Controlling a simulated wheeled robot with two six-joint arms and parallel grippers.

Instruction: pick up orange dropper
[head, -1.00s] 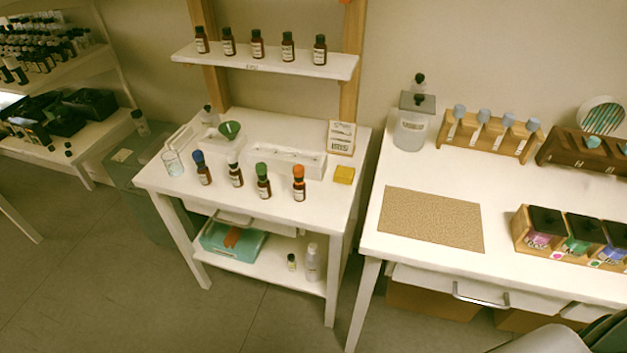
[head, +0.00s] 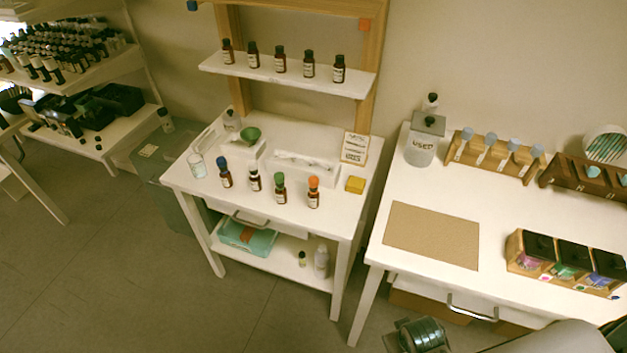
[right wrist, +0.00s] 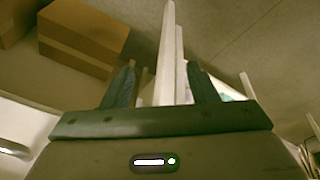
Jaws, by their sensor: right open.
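The orange-capped dropper bottle (head: 313,191) is brown with a pale label. It stands upright at the right end of a row on the small white table (head: 345,210). Beside it stand a green-capped bottle (head: 279,190), a white-capped bottle (head: 254,178) and a blue-capped bottle (head: 225,173). My right gripper (right wrist: 162,85) is open and empty in the right wrist view, with its two dark fingers spread apart. The orange-capped bottle cannot be made out in that view. Part of my right arm shows at the bottom right of the head view, away from the bottles. My left gripper is out of view.
A yellow block (head: 355,185) and a label card (head: 354,148) stand close to the orange-capped bottle. A shelf (head: 290,75) with several bottles hangs behind. The right table (head: 400,270) bears a tan mat (head: 431,235). Cardboard boxes (right wrist: 80,35) show in the right wrist view.

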